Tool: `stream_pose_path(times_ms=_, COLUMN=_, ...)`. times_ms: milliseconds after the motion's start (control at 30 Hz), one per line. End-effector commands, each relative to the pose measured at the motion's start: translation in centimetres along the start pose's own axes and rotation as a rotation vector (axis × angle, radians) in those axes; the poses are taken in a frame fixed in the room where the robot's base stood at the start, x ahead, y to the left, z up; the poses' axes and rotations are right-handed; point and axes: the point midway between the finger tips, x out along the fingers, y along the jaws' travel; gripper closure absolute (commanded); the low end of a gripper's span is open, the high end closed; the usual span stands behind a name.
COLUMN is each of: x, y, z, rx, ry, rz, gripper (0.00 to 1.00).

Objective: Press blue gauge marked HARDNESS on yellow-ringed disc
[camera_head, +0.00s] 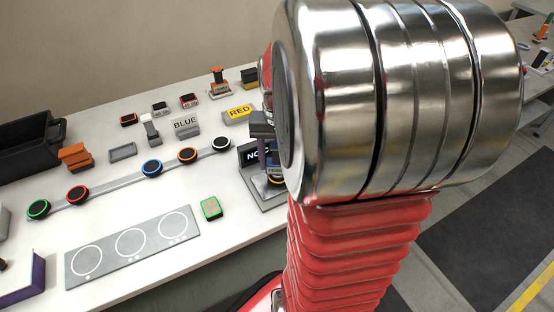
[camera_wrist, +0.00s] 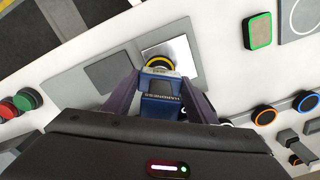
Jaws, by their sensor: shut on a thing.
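In the wrist view, my gripper (camera_wrist: 160,88) is shut on the blue gauge (camera_wrist: 161,106), whose lettering reads HARDNESS. The yellow-ringed disc (camera_wrist: 158,62) lies on a light plate just beyond the gauge's front end. The gauge covers part of the disc. I cannot tell whether the gauge touches the disc or stays slightly above it. In the head view, my shiny wrist and red arm hide most of the gripper. A sliver of the yellow-ringed disc (camera_head: 276,180) shows low beside a dark sign whose visible letters read NO.
A grey strip (camera_head: 110,182) carries several ringed discs. A green-edged square pad (camera_head: 211,208) and a plate with three circles (camera_head: 132,243) lie nearer. A black bin (camera_head: 28,145) is at far left.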

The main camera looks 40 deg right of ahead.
Motion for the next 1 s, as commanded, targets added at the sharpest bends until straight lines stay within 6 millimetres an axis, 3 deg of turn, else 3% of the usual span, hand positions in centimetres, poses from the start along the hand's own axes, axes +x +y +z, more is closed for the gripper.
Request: stream_pose_path(times_ms=1000, x=0.46, y=0.04, z=-0.05, rx=0.001, ry=0.001, rz=0.0, gripper=0.67)
